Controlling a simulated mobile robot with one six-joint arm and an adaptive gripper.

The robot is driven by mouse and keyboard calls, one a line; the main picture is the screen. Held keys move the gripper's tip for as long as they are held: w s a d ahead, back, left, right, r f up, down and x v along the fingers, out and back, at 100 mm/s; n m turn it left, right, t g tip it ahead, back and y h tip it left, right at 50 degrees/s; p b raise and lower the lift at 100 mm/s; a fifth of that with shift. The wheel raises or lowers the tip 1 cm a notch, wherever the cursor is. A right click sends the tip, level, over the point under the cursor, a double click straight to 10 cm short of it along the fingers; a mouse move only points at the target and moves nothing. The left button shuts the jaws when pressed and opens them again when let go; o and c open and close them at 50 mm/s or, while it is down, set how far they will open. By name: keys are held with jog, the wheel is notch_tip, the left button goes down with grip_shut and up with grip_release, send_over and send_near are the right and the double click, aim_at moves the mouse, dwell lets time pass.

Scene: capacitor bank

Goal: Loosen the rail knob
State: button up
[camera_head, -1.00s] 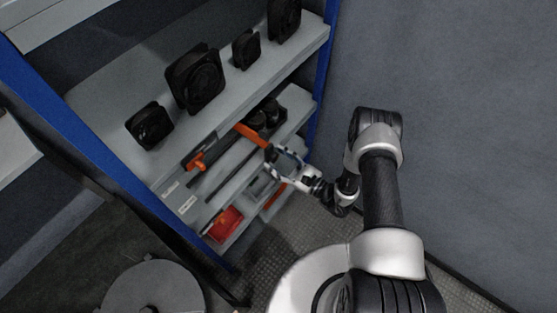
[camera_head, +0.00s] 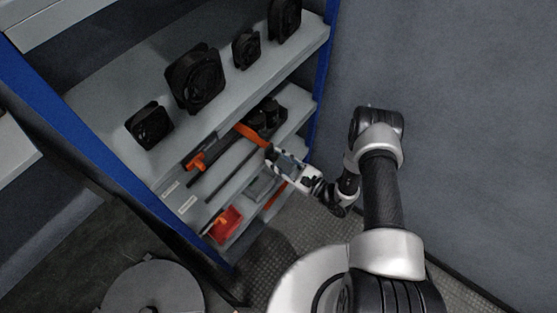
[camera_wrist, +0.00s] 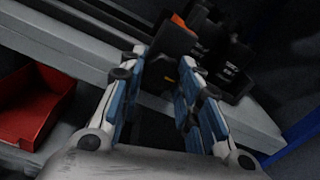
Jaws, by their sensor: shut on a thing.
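My gripper (camera_head: 271,152) reaches into the shelf unit from the right, at the near end of an orange bar (camera_head: 252,133). In the wrist view my gripper (camera_wrist: 163,72) has its blue-padded fingers on either side of a dark block-like part (camera_wrist: 172,42), which I take to be the rail knob. The fingers are shut on it. The part's shape is hard to make out in the shadow, and the fingers hide its sides. A small orange spot shows on its lower side, and a bit of orange shows behind it. Another orange piece (camera_head: 197,161) sits farther left on the shelf.
Black fans (camera_head: 195,78) stand on the shelf above. A red bin (camera_head: 226,224) and a grey bin (camera_head: 262,184) are lower down. Blue posts (camera_head: 325,62) frame the unit, and a grey wall is at right.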

jog(key=n+b, duration=0.1)
jog(key=n, duration=0.4)
jog(key=shift+n, duration=0.3)
jog(key=n+b, duration=0.1)
jog(key=n, duration=0.4)
jog(key=shift+w+d+r, duration=0.1)
jog(key=n, duration=0.5)
jog(key=shift+r+n, duration=0.1)
jog(key=shift+n, duration=0.3)
jog(key=n+b, duration=0.1)
jog(key=n, duration=0.3)
jog(key=shift+r+n, duration=0.1)
jog(key=shift+n, duration=0.3)
jog(key=o, duration=1.1)
